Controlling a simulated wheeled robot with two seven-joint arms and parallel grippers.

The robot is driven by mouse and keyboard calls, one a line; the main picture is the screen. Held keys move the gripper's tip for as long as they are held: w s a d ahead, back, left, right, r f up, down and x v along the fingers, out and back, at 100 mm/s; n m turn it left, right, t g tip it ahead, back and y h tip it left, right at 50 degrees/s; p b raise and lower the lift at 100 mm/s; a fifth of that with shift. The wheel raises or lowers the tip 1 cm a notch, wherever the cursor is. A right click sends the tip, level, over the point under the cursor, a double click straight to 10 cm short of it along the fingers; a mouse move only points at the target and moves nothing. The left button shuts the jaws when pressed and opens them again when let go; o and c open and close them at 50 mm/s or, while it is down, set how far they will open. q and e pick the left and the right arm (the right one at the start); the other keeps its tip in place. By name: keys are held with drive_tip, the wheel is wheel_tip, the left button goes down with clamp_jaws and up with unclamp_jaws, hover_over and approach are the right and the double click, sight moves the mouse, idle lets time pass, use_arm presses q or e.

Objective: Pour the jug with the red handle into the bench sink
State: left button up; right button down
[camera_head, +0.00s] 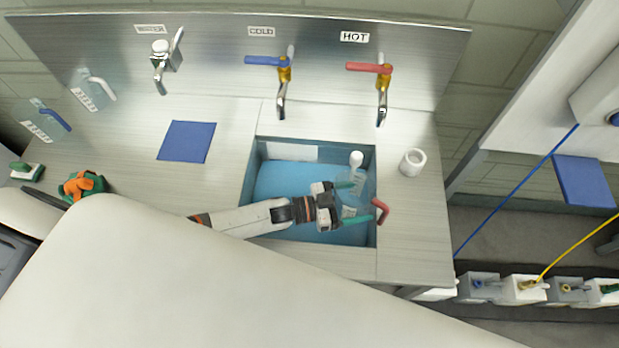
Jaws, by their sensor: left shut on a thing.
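The jug (352,211) is clear with a pale label and a red handle (381,211) that points to the right. It is over the right part of the bench sink (249,180), a rectangular basin with a blue inside. My left gripper (356,202) is shut on the jug, with its green fingertips either side of the clear body. The gripper hides part of the jug. I cannot tell its exact tilt or whether liquid is in it. My right gripper is not in view.
Taps with blue (262,61) and red (369,68) handles stand behind the sink. A white cup (413,162) is right of it. A blue mat (187,141), a white-handled jug (88,97) and a blue-handled jug (42,125) are left. My large pale arm link covers the foreground.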

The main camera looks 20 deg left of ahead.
sight(370, 194)
use_arm(q)
wheel_tip(370, 194, up, 3)
drive_tip(key=p, duration=0.2)
drive_tip(key=shift+r+p, duration=0.1)
drive_tip(key=shift+p, duration=0.25)
idle(0.7)
